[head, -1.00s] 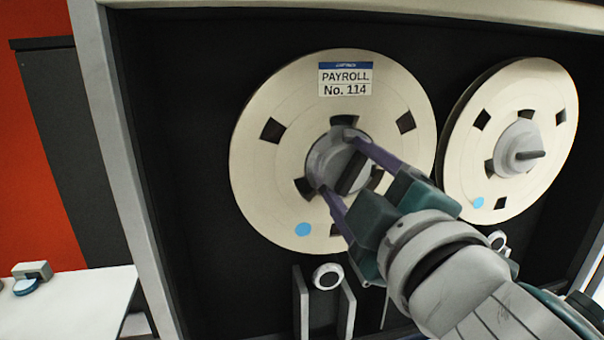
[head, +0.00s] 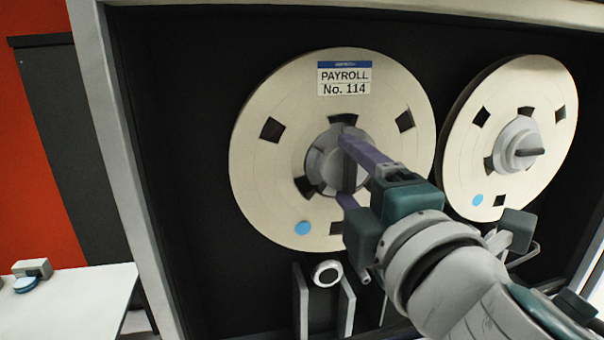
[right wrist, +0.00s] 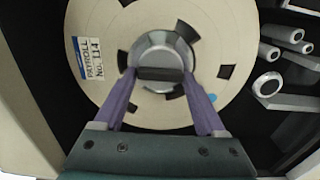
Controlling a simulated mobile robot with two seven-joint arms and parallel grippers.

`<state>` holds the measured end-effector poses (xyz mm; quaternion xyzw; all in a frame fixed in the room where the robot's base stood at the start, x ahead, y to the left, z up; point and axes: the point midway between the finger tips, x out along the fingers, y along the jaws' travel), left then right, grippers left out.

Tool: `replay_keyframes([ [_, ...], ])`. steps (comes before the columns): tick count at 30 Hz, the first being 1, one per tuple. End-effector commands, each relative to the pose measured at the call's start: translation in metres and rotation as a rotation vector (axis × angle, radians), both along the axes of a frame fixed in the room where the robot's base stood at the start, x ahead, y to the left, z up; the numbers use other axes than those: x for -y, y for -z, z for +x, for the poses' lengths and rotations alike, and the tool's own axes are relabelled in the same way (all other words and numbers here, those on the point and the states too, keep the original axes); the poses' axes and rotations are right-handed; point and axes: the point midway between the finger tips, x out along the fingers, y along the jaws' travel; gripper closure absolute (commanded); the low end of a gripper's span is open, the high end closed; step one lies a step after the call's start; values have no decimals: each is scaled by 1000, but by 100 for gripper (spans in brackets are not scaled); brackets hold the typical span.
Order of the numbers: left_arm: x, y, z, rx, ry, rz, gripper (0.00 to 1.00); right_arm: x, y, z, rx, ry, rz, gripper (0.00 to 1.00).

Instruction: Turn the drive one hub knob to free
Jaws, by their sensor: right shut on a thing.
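The left reel (head: 270,180), labelled PAYROLL No. 114, has a grey round hub (head: 318,160) with a dark bar knob (head: 349,174) across it. The bar stands nearly upright in the head view. My right gripper (head: 345,170) is shut on this hub knob, one finger above and one below, partly covering it. In the right wrist view the knob's bar (right wrist: 160,74) lies across the hub between the two purple fingers. No mark for the knob's positions can be read. My left gripper is not in view.
A second reel (head: 465,150) with a level bar knob (head: 529,153) is at the right. A white roller (head: 327,273) and upright guides sit below the left reel. The cabinet's pale frame (head: 125,150) stands at the left, with a white table (head: 80,305) beyond.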

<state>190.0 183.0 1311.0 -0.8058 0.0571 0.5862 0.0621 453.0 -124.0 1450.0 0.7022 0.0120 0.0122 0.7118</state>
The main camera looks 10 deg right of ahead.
Motion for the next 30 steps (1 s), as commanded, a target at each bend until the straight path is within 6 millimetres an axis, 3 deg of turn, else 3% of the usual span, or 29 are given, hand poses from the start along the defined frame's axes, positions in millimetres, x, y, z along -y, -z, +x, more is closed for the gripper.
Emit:
replay_keyframes([
  [9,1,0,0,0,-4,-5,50,0,0,0,1,-1,-3,83],
  [10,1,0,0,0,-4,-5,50,0,0,0,0,-1,-3,25],
  [16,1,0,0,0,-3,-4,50,0,0,0,0,0,-2,3],
  [25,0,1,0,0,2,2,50,0,1,-3,0,0,-2,3],
  [30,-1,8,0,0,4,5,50,1,3,-24,-2,-2,-2,3],
])
